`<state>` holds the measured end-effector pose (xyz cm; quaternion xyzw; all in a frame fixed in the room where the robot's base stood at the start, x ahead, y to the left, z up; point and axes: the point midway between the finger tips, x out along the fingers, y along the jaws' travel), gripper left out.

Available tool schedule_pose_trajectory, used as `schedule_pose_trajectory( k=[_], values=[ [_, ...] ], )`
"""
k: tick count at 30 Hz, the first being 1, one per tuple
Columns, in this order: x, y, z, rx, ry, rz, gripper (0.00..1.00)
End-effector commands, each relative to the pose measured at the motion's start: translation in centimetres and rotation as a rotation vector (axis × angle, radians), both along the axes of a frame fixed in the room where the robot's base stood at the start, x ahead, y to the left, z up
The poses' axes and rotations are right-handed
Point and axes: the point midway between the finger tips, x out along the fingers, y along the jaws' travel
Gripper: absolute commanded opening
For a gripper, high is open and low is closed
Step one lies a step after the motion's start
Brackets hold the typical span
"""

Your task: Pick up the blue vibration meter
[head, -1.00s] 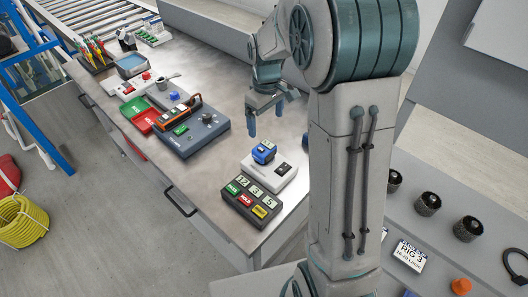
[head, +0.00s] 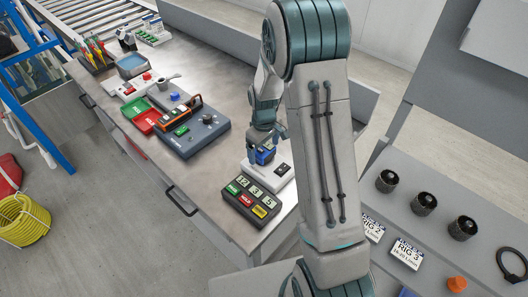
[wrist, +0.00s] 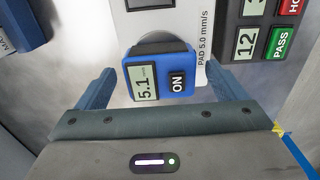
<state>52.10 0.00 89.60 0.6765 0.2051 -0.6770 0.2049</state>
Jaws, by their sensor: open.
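The blue vibration meter (head: 264,156) sits on a white calibration block on the bench. In the wrist view the meter (wrist: 160,77) shows a display reading 5.1 and a black ON switch. My gripper (wrist: 155,85) is open, with one blue finger to the left of the meter and one to the right, and gaps show on both sides. In the head view my gripper (head: 264,142) is right above the meter and partly hides it.
The white block (head: 280,175) is marked PAD 5.0 mm/s. A dark panel (head: 240,214) with number tiles and PASS and HOLD keys stands just in front of it. Bare bench (head: 205,180) lies between.

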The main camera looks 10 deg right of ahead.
Motion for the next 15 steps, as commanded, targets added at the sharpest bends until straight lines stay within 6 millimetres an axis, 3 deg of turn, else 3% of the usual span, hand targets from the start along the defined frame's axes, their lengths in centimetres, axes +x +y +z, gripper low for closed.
schedule_pose_trajectory(
  k=[9,15],
  values=[
    [-0.01,-0.01,-0.48,0.000,0.000,0.000,0.88],
    [0.01,-0.01,-0.46,0.000,0.000,0.000,0.33]
  ],
)
